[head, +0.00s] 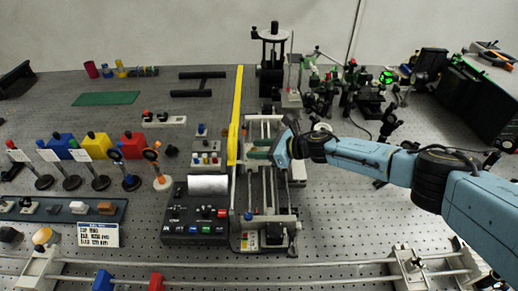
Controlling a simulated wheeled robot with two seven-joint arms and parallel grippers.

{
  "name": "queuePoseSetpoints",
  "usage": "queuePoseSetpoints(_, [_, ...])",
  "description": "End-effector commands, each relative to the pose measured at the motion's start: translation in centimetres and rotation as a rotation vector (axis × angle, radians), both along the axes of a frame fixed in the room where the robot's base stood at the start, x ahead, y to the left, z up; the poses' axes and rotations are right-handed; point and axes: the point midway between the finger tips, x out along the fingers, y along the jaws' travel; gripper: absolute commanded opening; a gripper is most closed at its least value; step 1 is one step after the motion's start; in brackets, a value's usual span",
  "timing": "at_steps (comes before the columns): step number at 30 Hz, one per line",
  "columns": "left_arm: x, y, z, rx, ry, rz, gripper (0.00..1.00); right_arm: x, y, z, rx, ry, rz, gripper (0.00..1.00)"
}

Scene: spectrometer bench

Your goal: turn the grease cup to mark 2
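My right gripper (271,151) reaches in from the right over the slide assembly (266,200), a pair of rails in the middle of the bench. Its fingertips are close to a small green part on the assembly. The view is too small to show whether the fingers touch anything or are apart. I cannot pick out the grease cup or its marks with certainty; the gripper covers part of the assembly. My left gripper is not in view.
A yellow bar (236,115) runs along the assembly's left side. A black control box (195,220) with coloured buttons stands left of it. Optics on posts crowd the back right. Coloured blocks and round-headed stands fill the left.

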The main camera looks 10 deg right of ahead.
Motion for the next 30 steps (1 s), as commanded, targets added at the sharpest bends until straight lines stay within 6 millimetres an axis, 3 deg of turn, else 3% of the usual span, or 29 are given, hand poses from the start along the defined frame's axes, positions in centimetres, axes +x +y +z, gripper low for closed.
queuePoseSetpoints(2, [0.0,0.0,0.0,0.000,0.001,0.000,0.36,0.0,0.0,0.0,0.000,0.000,0.000,0.36])
queuePoseSetpoints(10, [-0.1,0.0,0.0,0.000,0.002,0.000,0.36,0.0,0.0,0.0,0.000,0.000,0.000,0.01])
queuePoseSetpoints(20, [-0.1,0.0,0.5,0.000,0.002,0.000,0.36,-0.2,0.0,0.0,0.000,0.002,-0.029,0.00])
queuePoseSetpoints(30, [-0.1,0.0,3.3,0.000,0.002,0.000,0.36,-0.6,0.4,0.2,0.002,0.005,-0.235,0.00])
